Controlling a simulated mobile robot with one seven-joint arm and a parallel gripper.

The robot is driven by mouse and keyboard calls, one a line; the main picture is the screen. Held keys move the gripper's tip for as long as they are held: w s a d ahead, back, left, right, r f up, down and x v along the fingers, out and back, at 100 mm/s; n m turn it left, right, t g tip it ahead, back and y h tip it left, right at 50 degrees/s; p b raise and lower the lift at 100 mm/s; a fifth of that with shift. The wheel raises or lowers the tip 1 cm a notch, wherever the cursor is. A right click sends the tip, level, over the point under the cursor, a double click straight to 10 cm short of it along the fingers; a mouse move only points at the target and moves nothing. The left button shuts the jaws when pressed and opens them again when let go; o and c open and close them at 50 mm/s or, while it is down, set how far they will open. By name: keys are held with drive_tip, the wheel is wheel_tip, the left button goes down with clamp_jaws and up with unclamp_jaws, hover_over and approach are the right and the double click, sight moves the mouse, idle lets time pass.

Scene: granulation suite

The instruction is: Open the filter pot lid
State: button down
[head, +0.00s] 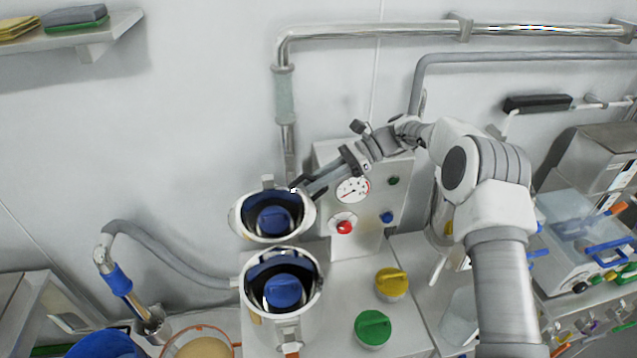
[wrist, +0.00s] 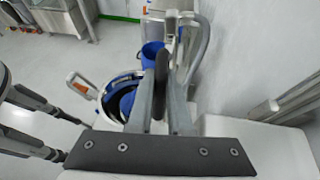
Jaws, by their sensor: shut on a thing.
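Two white-rimmed round parts stand one behind the other on the pale bench in the head view. The nearer one, which looks like the filter pot (head: 317,300), has a dark glossy interior, a blue knob-like piece and a front clasp. The farther one, which looks like its lid (head: 238,222), seems raised at the back. My gripper (head: 299,188) reaches from the right to the farther part's upper right rim and is shut on it. In the wrist view my fingers (wrist: 160,75) close around a dark narrow piece, and the pot (wrist: 108,100) shows beyond. The exact grip is unclear.
Behind my gripper stands a grey panel with a gauge (head: 353,190) and a red knob (head: 344,227). Yellow (head: 391,283) and green (head: 372,327) knobs sit right of the pot. A hose (head: 180,258) runs at left. A pipe (head: 287,100) runs along the wall.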

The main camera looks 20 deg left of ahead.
drive_tip(key=shift+w+a, duration=0.35)
drive_tip(key=shift+w, duration=0.3)
drive_tip(key=c, duration=0.8)
unclamp_jaws()
drive_tip(key=shift+c, duration=0.2)
drive_tip(key=b+v, duration=0.1)
drive_tip(key=v, duration=0.6)
drive_tip(key=shift+w, duration=0.25)
